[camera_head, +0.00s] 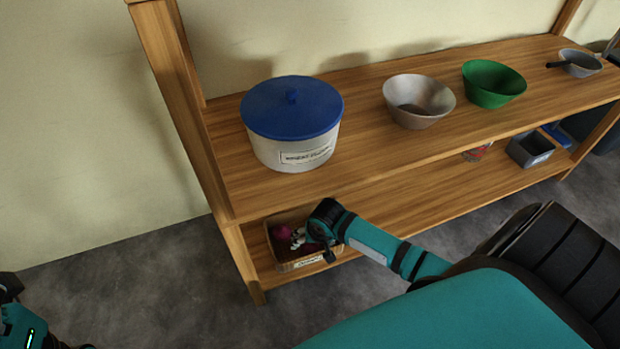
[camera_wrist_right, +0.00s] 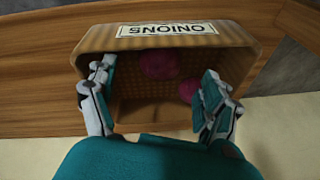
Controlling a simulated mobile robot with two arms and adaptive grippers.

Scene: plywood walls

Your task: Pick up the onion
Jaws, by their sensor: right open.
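The onion bin (camera_head: 304,264) is a brown basket at the left end of the lower shelf. In the right wrist view its label (camera_wrist_right: 168,30) reads "ONIONS", upside down. One red-purple onion (camera_wrist_right: 160,65) lies inside near the labelled wall, and another onion (camera_wrist_right: 188,89) lies beside the right finger, partly hidden by it. A purple-red onion (camera_head: 282,232) also shows in the head view. My right gripper (camera_wrist_right: 155,98) is open, with its fingers apart over the bin's opening, and holds nothing. My right wrist hides part of the bin in the head view.
The upper shelf (camera_head: 350,150) overhangs the bin closely. On it stand a white pot with a blue lid (camera_head: 293,120), a beige bowl (camera_head: 419,105), a green bowl (camera_head: 494,88) and a grey pan (camera_head: 580,65). A grey bin (camera_head: 530,150) stands farther right on the lower shelf.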

